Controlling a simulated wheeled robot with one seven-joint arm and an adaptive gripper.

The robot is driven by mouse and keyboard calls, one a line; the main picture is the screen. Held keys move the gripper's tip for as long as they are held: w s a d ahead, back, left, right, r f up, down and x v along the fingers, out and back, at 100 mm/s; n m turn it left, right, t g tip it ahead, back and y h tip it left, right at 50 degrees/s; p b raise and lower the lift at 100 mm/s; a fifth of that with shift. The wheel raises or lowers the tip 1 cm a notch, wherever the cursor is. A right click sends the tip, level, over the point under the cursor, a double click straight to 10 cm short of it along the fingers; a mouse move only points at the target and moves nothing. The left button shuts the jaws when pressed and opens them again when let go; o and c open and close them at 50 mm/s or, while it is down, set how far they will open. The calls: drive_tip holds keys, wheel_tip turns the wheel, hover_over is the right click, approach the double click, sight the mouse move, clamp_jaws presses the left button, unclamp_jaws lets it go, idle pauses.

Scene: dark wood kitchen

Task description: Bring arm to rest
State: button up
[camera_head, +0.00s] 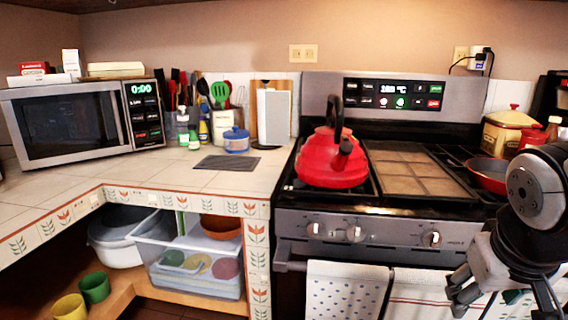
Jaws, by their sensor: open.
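My gripper (503,298) is at the lower right, hanging in front of the stove's front, with its fingers spread apart and nothing seen between them. My arm's grey and black wrist is above it at the right edge. Behind it is the stove (390,228), with a red kettle (330,160) on its left side and a red pan (488,174) at its right. The gripper appears apart from these, though its exact distance from the towels cannot be told. The lower fingertips are partly cut off by the frame.
Towels (345,290) hang on the oven handle. A microwave (75,122) stands on the tiled counter (185,172) at left, with a utensil group and blue pot (236,140) beyond. Open shelves below hold plastic containers (195,272) and cups (95,287). Space before the left counter is clear.

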drive_tip(key=s+a+n+g+y, duration=0.2)
drive_tip(key=s+a+g+y, duration=0.1)
drive_tip(key=s+a, duration=1)
wheel_tip(320, 180, up, 23)
drive_tip(key=s+d+t+p, duration=0.1)
drive_tip(key=t+p, duration=0.2)
drive_tip(key=p, duration=1.8)
drive_tip(key=shift+d+r+p, duration=0.2)
drive_tip(key=shift+p, duration=0.2)
